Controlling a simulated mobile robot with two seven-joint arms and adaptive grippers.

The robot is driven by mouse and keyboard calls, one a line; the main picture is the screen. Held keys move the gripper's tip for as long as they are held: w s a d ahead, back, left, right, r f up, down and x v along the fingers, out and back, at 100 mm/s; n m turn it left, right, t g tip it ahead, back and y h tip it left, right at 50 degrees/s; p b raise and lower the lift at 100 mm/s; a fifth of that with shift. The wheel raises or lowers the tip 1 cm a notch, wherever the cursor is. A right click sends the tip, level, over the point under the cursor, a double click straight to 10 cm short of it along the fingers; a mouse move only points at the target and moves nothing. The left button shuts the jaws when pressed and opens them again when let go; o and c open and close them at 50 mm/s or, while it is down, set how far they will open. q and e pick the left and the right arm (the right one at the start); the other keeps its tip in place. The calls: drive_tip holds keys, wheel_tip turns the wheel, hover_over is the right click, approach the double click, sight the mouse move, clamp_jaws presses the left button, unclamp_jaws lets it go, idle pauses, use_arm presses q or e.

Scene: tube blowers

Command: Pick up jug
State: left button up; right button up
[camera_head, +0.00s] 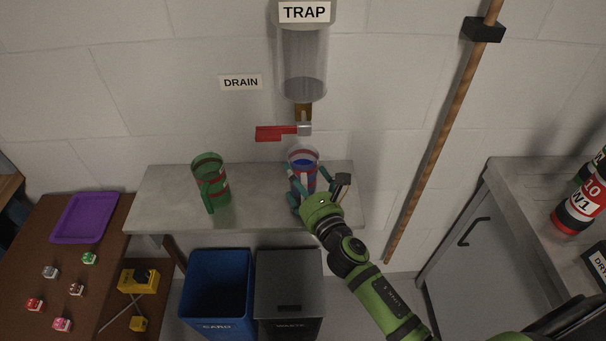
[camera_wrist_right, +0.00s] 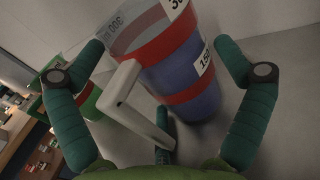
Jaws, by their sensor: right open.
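A clear jug with red bands and blue contents (camera_head: 303,160) stands on the grey shelf (camera_head: 262,205) below the trap's valve. In the right wrist view the jug (camera_wrist_right: 195,75) fills the middle, with its pale handle (camera_wrist_right: 125,88) towards me and volume labels on its side. My right gripper (camera_head: 317,184) is at the jug's near side. Its teal fingers are open, one on each side of the jug and handle, and a third finger shows low behind the handle. I cannot tell whether any finger touches the jug. My left gripper is not in view.
A green jug with red bands (camera_head: 211,183) stands further left on the shelf. The TRAP cylinder (camera_head: 303,65) and red valve lever (camera_head: 270,133) hang above the jug. A blue bin (camera_head: 219,290) and grey bin (camera_head: 289,290) stand below. A wooden pole (camera_head: 440,140) leans at right.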

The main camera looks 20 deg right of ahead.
drive_tip(key=shift+w, duration=0.4)
drive_tip(key=shift+s, duration=0.1)
drive_tip(key=c, duration=1.2)
